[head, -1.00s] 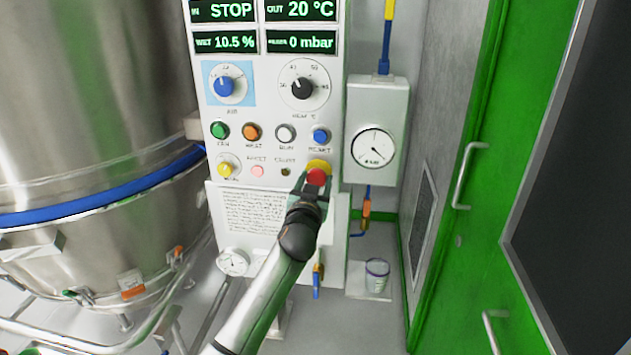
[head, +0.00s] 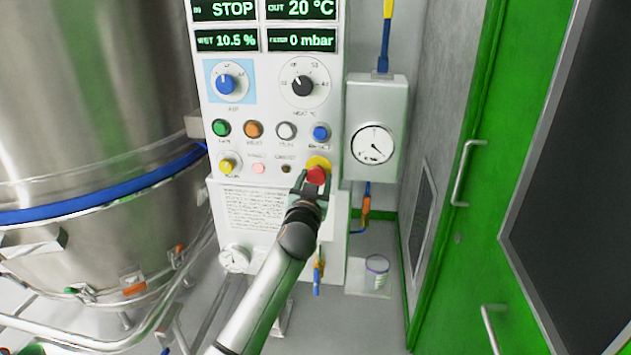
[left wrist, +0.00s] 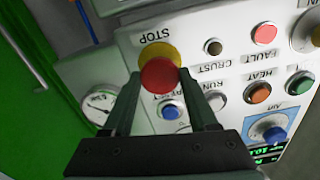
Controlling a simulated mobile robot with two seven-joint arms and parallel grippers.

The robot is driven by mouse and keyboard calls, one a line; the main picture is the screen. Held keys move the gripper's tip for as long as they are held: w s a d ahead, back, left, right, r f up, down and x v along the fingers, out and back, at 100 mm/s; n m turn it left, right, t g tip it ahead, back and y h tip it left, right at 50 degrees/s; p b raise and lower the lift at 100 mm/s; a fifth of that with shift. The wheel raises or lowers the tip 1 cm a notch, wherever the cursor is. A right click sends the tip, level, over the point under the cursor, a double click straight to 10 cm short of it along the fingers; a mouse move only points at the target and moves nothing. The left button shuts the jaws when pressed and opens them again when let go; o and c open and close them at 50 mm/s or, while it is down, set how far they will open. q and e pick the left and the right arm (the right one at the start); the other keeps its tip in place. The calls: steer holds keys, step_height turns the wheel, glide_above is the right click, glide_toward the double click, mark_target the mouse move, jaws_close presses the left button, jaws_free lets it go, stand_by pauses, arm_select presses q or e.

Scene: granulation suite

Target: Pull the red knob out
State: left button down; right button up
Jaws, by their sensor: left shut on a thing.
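The red knob (head: 316,176) sits on a yellow round base (head: 319,163) at the lower right of the white control panel (head: 240,180). My left gripper (head: 314,184) reaches up to it from below and is shut on the red knob. In the left wrist view the red knob (left wrist: 160,75) lies between the two fingertips, with the yellow base (left wrist: 161,54) showing behind it and the word STOP beside it. My right gripper is not in view.
A gauge box (head: 376,100) stands to the right. A steel vessel (head: 90,100) fills the left, and a green door (head: 450,250) the right.

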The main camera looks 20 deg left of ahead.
arm_select(q)
steer(key=c, duration=0.6)
jaws_free()
steer(key=shift+f, duration=0.2)
steer(key=shift+o, duration=1.4)
steer(key=shift+s+r, duration=0.2)
steer(key=shift+o, duration=0.7)
steer(key=shift+s, duration=0.1)
steer(key=b+v, duration=0.1)
steer(key=v, duration=1.1)
steer(key=shift+s+d, duration=0.1)
